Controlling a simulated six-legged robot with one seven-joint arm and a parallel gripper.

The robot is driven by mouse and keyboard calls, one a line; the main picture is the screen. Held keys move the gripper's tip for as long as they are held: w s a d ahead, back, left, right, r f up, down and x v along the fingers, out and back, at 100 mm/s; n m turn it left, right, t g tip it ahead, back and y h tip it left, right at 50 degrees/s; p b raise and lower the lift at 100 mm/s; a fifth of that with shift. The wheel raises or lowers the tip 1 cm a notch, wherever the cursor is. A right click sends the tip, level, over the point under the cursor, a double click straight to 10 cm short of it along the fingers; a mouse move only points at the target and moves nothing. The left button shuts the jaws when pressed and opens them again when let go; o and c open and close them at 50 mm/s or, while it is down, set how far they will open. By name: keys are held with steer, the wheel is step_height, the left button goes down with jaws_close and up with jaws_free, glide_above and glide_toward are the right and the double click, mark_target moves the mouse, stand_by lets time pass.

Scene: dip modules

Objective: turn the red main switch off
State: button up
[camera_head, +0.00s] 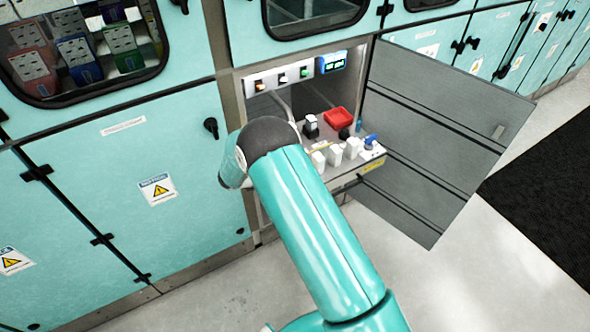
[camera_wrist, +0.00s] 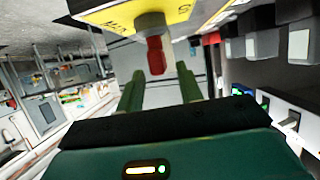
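The red main switch (camera_wrist: 155,55) shows in the wrist view as a red handle standing out from a yellow plate (camera_wrist: 120,17) with partly visible black lettering. My gripper (camera_wrist: 158,75) has its two green fingers spread apart, one on each side of the handle's end in the picture. I see a gap beside the handle and cannot tell that either finger touches it. In the head view my gripper is hidden behind my arm, and I cannot make out the red switch there.
An open cabinet bay holds a pulled-out shelf with a red tray (camera_head: 338,117), white blocks (camera_head: 335,154) and a blue part (camera_head: 370,140). A row of small switches and a lit display (camera_head: 332,62) sit above. A grey door (camera_head: 440,135) stands open at right.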

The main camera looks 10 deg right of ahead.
steer(key=v, duration=1.1)
